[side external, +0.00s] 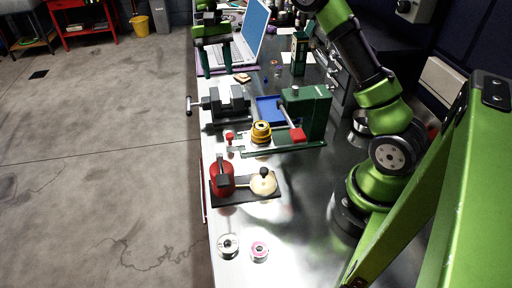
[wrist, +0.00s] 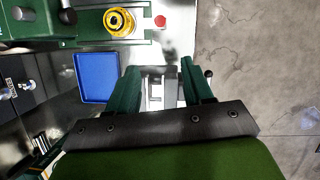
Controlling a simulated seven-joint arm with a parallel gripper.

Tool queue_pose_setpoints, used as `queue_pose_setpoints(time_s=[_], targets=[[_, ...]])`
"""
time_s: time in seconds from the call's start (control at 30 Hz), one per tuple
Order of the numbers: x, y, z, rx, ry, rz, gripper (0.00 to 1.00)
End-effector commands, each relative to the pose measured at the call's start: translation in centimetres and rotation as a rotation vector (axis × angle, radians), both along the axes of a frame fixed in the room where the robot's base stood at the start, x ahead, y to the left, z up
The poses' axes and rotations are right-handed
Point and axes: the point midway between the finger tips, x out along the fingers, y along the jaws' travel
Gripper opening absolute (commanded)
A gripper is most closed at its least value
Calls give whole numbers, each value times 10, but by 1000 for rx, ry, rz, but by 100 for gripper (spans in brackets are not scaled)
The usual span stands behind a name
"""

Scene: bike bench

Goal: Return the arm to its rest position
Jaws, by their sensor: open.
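My gripper (side external: 214,62) is open and empty, with two dark green fingers pointing down. In the side external view it is above the far part of the bench, to the left of the laptop (side external: 253,30). In the wrist view my gripper (wrist: 158,84) has its fingers spread apart, with part of the grey vise (wrist: 153,90) showing between them below. The vise (side external: 227,104) stands on the bench nearer the camera than the gripper. My green arm reaches from its base at the right of the bench.
A green press-like fixture (side external: 308,112) holds or adjoins a yellow ring-shaped part (side external: 261,132). A blue tray (side external: 268,108) lies beside it; it also shows in the wrist view (wrist: 97,78). A red-and-cream device (side external: 222,178) and two small spools (side external: 228,246) are nearer the camera. Open floor lies left.

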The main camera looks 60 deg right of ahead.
Motion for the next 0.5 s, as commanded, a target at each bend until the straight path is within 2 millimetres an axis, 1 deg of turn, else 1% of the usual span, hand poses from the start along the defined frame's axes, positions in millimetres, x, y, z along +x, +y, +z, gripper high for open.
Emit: queue_pose_setpoints(time_s=[0.03,0.1,0.13,0.23,0.37,0.5], targets=[[-2,-2,-12,-6,3,11,51],[-9,-2,-17,-17,-26,32,51],[-13,-1,-16,-22,-46,42,51],[-29,4,-7,-36,-127,75,51],[-55,16,10,-50,-256,107,51],[-91,31,28,-63,-410,131,51]])
